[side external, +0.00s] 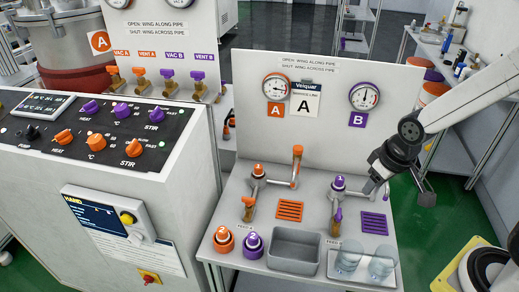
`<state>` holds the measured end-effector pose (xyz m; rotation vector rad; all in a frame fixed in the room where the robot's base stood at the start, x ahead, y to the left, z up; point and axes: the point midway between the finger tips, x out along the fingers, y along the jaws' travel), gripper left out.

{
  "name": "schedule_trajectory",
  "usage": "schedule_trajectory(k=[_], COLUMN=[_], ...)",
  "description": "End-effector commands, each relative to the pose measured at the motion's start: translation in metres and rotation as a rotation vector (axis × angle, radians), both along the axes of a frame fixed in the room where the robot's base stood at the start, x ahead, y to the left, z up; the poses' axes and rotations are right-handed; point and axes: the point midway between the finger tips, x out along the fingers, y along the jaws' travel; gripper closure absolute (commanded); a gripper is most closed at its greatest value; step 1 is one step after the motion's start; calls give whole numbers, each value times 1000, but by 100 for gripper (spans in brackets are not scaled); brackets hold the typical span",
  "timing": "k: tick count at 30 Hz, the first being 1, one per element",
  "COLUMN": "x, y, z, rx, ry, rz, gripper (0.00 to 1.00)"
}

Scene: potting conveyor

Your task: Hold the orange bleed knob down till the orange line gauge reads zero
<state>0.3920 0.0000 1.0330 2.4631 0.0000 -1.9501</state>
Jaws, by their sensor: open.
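The orange line gauge (275,86) is a round dial above an orange A plate on the upright white panel; its reading is too small to tell. I cannot tell from any label which one is the bleed knob. My gripper (372,187) is open and empty, at the right over the bench beside the purple pipe assembly, well to the right of both orange knobs.
A purple-topped knob (338,183) and purple slotted grate (374,223) are close to my gripper. A purple knob (252,242), a grey bin (294,248) and a tray (350,277) with glass beakers line the front. An orange upright handle (296,160) stands behind.

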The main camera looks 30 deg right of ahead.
Motion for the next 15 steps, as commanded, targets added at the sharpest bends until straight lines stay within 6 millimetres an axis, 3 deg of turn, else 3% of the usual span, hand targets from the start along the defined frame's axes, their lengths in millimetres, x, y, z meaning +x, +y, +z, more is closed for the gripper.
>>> schedule_trajectory(k=[1,3,4,15], x=[0,0,0,0], y=[0,0,0,0], z=[0,0,0,0], rx=[0,0,0,0], ry=[0,0,0,0], rz=[0,0,0,0], gripper=[74,96,100,100])
